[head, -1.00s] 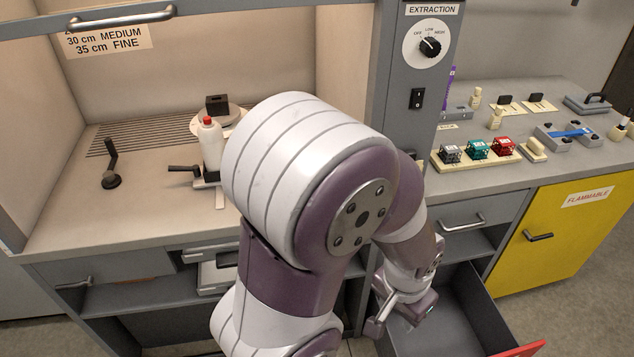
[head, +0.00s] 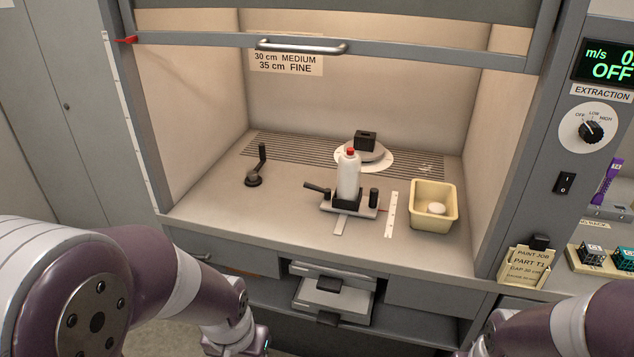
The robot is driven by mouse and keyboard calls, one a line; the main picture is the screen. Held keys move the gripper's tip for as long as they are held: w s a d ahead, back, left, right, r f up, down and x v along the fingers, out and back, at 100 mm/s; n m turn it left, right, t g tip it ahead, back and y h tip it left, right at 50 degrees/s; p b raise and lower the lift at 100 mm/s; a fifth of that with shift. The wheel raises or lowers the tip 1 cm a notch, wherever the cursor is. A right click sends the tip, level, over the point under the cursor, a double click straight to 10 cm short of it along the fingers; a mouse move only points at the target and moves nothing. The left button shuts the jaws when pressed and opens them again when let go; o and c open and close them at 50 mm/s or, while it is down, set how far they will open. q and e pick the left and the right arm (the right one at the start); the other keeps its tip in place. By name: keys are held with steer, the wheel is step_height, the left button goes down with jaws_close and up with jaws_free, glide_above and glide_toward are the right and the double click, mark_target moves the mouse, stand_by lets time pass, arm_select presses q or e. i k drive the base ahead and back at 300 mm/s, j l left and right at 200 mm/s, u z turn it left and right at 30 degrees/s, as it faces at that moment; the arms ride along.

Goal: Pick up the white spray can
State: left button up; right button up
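The white spray can (head: 348,178) with a red top stands upright in the fume hood. Its base sits in a black holder (head: 346,201) on a small grey fixture with a dark handle to its left. My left arm comes in at the lower left; its gripper end (head: 240,345) is cut off by the bottom edge, so its fingers cannot be made out. My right arm shows at the lower right, with its gripper out of view. Neither arm is near the can.
A yellow tub (head: 433,222) with a round white item is right of the can. A white ruler strip (head: 391,214) lies between them. A dark crank (head: 256,169) stands left. A turntable with a black block (head: 365,141) is behind. The raised sash handle (head: 302,46) crosses above.

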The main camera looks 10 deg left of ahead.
mark_target(349, 168)
steer(key=u, duration=0.15)
steer(key=i+l+u, duration=0.1)
steer(key=i+l, duration=0.15)
steer(key=i, duration=0.25)
steer(key=i+l+u, duration=0.15)
steer(key=i+l, duration=0.15)
steer(key=i, duration=0.2)
